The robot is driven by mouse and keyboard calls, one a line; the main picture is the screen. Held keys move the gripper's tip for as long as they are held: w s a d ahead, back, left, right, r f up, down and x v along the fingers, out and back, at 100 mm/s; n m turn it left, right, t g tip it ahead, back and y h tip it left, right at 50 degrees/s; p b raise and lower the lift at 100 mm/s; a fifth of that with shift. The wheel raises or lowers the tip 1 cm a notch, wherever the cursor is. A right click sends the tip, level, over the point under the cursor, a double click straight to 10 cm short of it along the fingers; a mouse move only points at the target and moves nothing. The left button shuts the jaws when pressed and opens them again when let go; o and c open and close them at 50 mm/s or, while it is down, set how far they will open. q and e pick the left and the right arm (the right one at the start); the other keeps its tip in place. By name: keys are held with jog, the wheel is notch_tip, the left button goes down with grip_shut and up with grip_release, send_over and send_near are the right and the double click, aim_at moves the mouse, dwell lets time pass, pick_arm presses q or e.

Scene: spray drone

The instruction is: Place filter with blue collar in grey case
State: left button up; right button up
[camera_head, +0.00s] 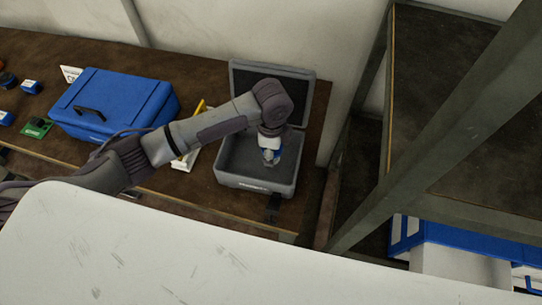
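The grey case (228,180) stands open on the brown table, its lid tilted up at the back. My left arm reaches in from the left, and my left gripper (269,158) points down inside the case. A small object with blue parts (277,151) shows at the fingertips, over the case's interior. It looks like the filter with the blue collar, but it is mostly hidden by the gripper. I cannot tell whether the fingers are closed on it or whether it touches the case floor. My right gripper is not in view.
A closed blue case (130,92) with a black handle stands left of the grey case. A white and yellow item (190,155) lies between them. Small blue parts (31,87) and a green board (37,127) lie at far left. A metal shelf frame (440,130) stands right.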

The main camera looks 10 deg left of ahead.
pick_arm(q)
notch_tip(320, 180, down, 3)
jog(key=shift+f+p, duration=0.1)
jog(key=shift+p, duration=0.3)
jog(key=shift+f, duration=0.4)
jog(key=shift+f, duration=0.1)
jog(key=shift+f, duration=0.15)
jog(key=o, duration=1.3)
